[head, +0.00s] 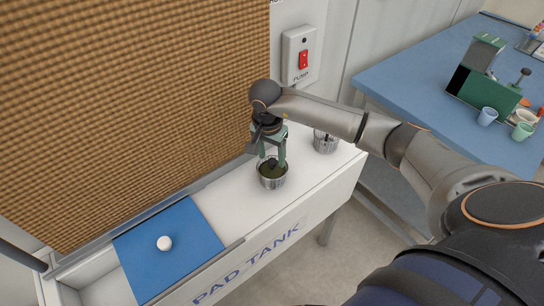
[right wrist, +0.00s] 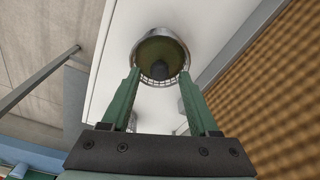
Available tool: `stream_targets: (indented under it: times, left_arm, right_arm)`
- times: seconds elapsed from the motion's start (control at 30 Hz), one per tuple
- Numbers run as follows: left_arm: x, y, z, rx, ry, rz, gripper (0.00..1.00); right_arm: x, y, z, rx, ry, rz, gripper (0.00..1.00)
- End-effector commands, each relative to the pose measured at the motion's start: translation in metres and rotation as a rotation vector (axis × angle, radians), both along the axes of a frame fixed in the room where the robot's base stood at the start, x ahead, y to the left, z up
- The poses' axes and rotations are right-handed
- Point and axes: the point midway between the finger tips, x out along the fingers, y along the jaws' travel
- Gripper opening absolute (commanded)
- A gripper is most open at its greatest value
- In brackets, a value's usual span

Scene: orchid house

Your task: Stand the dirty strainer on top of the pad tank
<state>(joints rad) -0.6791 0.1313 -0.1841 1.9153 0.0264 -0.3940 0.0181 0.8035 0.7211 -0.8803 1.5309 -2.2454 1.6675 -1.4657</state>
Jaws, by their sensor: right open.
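The dirty strainer (head: 272,178), a small metal cup with dark green matter inside and a dark knob, stands upright on the white top of the pad tank (head: 225,205). It also shows in the right wrist view (right wrist: 162,44). My right gripper (head: 272,161) reaches down over it with its green fingers open. In the right wrist view the fingertips are spread to either side of the dark knob (right wrist: 161,70); I cannot tell whether they touch it. A second metal strainer (head: 325,144) stands farther right on the tank top, partly behind my arm. My left gripper is not in view.
A blue lid (head: 185,255) with a white knob (head: 164,243) covers part of the tank at the left. The brown pad wall (head: 130,100) rises behind. A pump switch (head: 303,58) is on the back wall. A blue table (head: 420,68) with a green machine (head: 484,91) and cups stands right.

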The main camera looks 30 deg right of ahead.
Motion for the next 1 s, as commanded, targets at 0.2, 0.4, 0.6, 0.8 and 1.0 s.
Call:
stream_targets:
  times: [0.2,0.4,0.6,0.8,1.0]
  left_arm:
    - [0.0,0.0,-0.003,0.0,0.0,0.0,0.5]
    - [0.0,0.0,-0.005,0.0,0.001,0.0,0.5]
    - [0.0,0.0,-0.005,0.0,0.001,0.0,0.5]
    - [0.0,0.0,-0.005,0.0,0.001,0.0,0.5]
    - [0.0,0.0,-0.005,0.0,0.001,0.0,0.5]
  right_arm:
    - [-0.001,0.004,0.049,-0.002,-0.007,0.002,0.61]
    - [-0.004,0.009,0.086,-0.002,-0.005,0.001,0.61]
    - [-0.006,0.011,0.105,-0.003,-0.001,0.0,0.61]
    - [-0.006,0.011,0.108,-0.001,0.0,0.0,0.61]
    - [-0.007,0.015,0.105,0.012,0.004,0.0,0.61]
